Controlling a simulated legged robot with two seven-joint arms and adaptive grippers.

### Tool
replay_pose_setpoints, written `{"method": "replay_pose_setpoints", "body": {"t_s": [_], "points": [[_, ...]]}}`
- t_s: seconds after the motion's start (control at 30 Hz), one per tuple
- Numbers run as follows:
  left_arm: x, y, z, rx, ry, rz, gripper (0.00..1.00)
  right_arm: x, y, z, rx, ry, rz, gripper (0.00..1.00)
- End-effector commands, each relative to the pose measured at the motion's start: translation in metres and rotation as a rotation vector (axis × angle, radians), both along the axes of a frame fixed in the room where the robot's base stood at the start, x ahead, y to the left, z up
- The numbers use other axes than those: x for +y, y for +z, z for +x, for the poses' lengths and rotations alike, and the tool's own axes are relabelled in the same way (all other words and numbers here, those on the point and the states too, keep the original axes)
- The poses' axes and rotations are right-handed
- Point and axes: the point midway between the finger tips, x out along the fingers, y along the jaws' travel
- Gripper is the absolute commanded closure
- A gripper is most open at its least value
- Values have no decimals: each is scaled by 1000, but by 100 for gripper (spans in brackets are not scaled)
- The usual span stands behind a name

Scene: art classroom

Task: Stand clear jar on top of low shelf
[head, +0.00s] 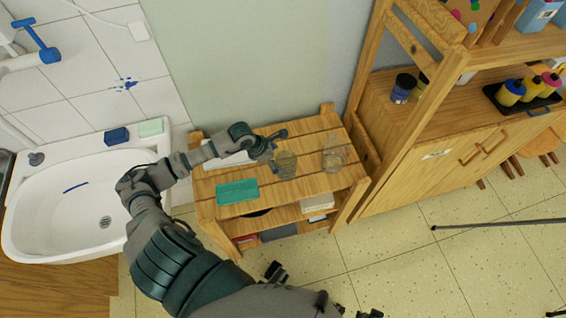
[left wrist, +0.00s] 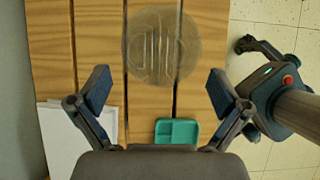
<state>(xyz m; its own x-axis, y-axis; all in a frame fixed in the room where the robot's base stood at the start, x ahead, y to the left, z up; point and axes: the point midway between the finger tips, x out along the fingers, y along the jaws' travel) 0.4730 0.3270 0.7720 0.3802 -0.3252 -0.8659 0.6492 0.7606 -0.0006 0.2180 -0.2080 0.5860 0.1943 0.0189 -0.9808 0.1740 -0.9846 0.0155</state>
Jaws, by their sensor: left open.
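A clear jar (head: 285,164) stands upright on the slatted top of the low wooden shelf (head: 310,126). In the left wrist view the clear jar (left wrist: 162,45) shows as a see-through round shape from above.
A teal tray (head: 237,191) and white paper (head: 230,160) lie on the shelf top's left part. A tall wooden cabinet (head: 430,150) stands close on the right, a white sink (head: 60,190) on the left. Tiled floor (head: 400,255) is open in front.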

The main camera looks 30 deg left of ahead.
Motion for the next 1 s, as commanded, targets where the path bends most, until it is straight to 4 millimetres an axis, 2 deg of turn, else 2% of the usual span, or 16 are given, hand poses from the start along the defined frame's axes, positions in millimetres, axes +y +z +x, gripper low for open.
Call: {"method": "replay_pose_setpoints", "body": {"t_s": [0.1, 0.33, 0.93, 1.0], "points": [[10, 24, -10, 0, -1, 5, 0, 0, -8, 0, 4, 1, -1, 60], [18, 49, -21, 1, 0, 1, 0, 0, -20, -1, 8, 1, -1, 60], [19, 52, -22, 1, -1, -1, 0, 1, -22, -1, 9, 1, -1, 60], [14, 51, -23, -3, -1, -21, 0, 0, -20, 0, 6, 2, 0, 60]]}}
